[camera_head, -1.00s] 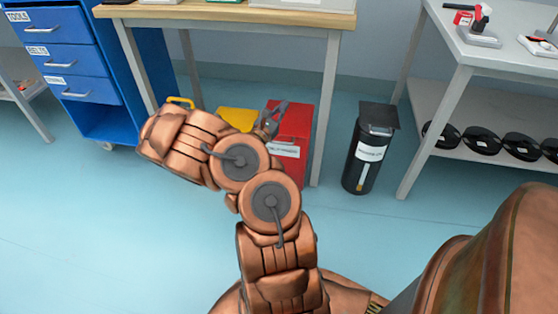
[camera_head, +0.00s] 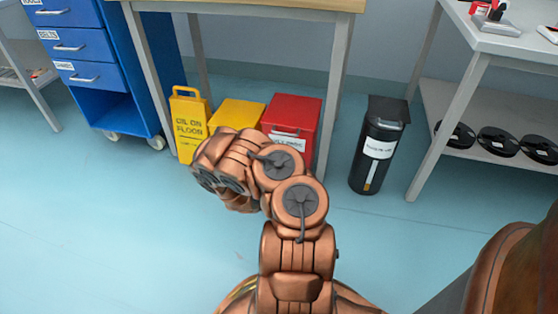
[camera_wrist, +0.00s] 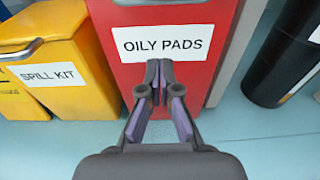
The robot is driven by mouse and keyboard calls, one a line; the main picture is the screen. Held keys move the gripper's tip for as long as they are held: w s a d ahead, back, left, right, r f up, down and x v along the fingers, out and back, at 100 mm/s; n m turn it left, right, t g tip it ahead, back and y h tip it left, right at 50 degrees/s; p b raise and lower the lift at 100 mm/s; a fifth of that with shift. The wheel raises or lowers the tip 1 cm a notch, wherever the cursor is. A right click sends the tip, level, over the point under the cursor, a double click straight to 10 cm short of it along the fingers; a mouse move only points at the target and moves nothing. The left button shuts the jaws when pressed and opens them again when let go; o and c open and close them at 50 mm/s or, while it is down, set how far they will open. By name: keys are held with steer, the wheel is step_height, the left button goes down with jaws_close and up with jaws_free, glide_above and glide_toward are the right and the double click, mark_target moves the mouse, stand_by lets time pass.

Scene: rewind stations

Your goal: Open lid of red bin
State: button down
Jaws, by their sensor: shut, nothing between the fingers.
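The red bin (camera_head: 293,115) stands on the floor under the wooden-topped table, with its lid down. A handle and a white label show on its front, and my arm covers its lower part in the head view. In the wrist view the red bin (camera_wrist: 188,77) fills the middle, and its label reads OILY PADS. My gripper (camera_wrist: 160,68) points at the bin's front, its tips over the label's lower edge in the picture. The fingers are shut and empty. I cannot tell whether they touch the bin. In the head view my gripper is hidden behind my arm.
A yellow spill kit bin (camera_head: 236,115) stands close on the red bin's left, beside a yellow floor sign (camera_head: 188,120). A table leg (camera_head: 332,105) is just right of the red bin. A black bin (camera_head: 380,145) stands further right. The floor in front is clear.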

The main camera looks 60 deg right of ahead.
steer(key=b+x, duration=0.2)
steer(key=x, duration=0.4)
steer(key=shift+w+d+f+b, duration=0.1)
steer(key=shift+d+f+b, duration=0.05)
steer(key=shift+d+b, duration=0.15)
steer(key=shift+a+r, duration=0.2)
steer(key=shift+r, duration=0.4)
steer(key=shift+a+r+b, duration=0.15)
steer(key=shift+r+b, duration=0.1)
steer(key=shift+r, duration=0.5)
steer(key=shift+a+r+b, duration=0.15)
steer(key=shift+r+b, duration=0.05)
steer(key=shift+r, duration=0.55)
steer(key=shift+r, duration=0.2)
